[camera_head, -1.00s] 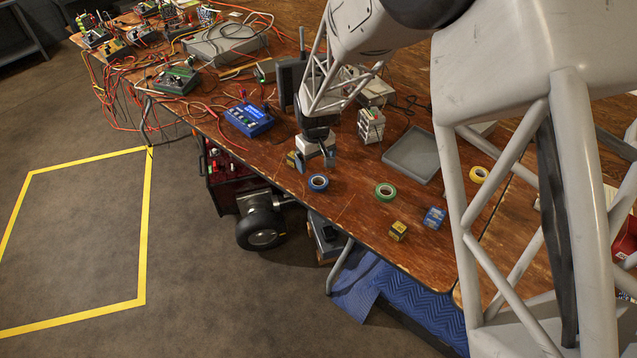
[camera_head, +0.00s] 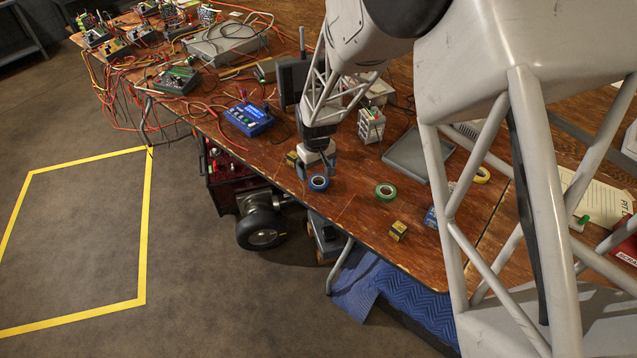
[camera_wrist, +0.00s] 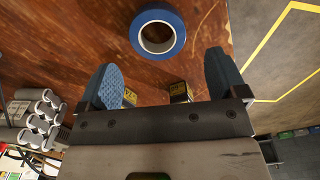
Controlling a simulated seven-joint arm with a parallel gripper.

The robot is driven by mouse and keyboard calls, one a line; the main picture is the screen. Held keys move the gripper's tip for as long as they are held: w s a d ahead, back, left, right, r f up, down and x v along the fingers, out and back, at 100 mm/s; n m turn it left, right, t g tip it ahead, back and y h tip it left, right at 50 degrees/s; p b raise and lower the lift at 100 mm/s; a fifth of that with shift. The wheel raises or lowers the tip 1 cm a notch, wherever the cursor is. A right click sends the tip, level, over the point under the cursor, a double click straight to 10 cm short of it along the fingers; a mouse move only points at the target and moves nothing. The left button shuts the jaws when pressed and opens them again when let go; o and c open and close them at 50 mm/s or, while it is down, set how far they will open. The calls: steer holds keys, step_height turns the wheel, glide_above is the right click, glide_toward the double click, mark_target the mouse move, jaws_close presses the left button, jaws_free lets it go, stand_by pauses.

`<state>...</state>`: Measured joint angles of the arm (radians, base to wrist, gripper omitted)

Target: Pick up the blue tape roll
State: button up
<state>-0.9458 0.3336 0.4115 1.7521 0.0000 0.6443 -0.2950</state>
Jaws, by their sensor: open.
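The blue tape roll (camera_head: 318,183) lies flat on the wooden table near its front edge. In the wrist view the blue tape roll (camera_wrist: 158,35) lies ahead of the fingertips, between their lines, with bare wood showing through its hole. My gripper (camera_head: 317,170) is just behind the roll in the head view, pointing down.
A green tape roll (camera_head: 385,191), a yellow-black box (camera_head: 398,231) and a grey tray (camera_head: 418,157) are to the right. A yellow tape roll (camera_head: 481,175) lies further right. A blue meter (camera_head: 248,119) stands left. Another small box (camera_head: 292,158) sits beside my gripper.

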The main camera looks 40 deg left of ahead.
mark_target(317, 183)
steer(key=shift+f, duration=2.2)
steer(key=c, duration=1)
steer(key=shift+r, duration=0.15)
steer(key=shift+r, duration=0.4)
steer(key=r, duration=0.2)
steer(key=shift+d+r, duration=0.2)
steer(key=shift+r, duration=0.1)
steer(key=s+d, duration=0.3)
steer(key=d, duration=0.1)
steer(key=s+d+r, duration=0.1)
steer(key=s+d, duration=0.2)
steer(key=d, duration=0.1)
steer(key=s+d, duration=0.3)
steer(key=d, duration=0.1)
steer(key=shift+s+d+r, duration=0.15)
steer(key=shift+s+d, duration=0.1)
steer(key=shift+s, duration=0.05)
